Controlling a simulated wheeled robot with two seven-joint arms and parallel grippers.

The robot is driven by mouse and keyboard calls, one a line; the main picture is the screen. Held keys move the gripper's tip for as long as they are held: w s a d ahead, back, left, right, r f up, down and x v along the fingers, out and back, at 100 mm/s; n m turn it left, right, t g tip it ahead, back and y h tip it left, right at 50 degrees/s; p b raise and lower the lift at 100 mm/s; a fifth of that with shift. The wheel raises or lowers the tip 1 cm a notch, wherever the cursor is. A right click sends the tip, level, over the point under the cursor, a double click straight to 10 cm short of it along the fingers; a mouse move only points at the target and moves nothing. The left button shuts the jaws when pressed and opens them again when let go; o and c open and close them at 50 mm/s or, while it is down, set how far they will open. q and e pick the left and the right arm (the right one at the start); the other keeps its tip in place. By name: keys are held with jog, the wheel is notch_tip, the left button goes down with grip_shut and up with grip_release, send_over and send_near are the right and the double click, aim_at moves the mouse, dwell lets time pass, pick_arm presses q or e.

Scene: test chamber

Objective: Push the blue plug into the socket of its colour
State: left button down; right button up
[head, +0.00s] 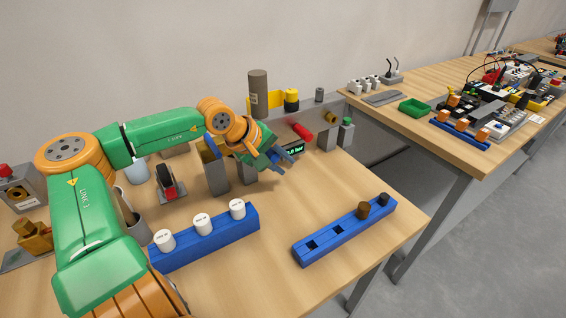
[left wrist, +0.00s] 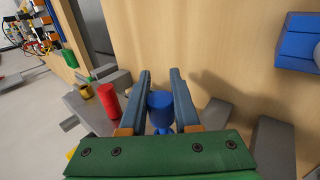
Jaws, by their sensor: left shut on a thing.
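My left gripper (head: 276,159) is above the back middle of the table in the head view. In the left wrist view its two fingers (left wrist: 161,82) are shut on the blue plug (left wrist: 160,103), a blue cylinder. In the head view I cannot tell the plug from the bluish fingers. A blue socket bar (head: 325,247) lies apart, to the right and nearer. It has two empty square holes; a brown plug (head: 363,210) and a dark plug (head: 383,199) stand at its far end. I cannot make out a colour mark on its holes. My right gripper is not in view.
A second blue bar (head: 207,247) with several white knobs lies left of the socket bar. Bare table lies between the two bars.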

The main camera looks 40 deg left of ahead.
pick_arm(q)
jog(key=shift+w+a, duration=0.2)
jog(key=shift+a, duration=0.7)
jog(key=shift+w+a, duration=0.1)
jog(key=shift+a, duration=0.15)
jog(key=shift+r, duration=0.1)
jog(key=c, duration=0.8)
grip_release()
jog(key=shift+a, duration=0.1)
jog(key=shift+o, duration=1.2)
jog(key=shift+a, duration=0.1)
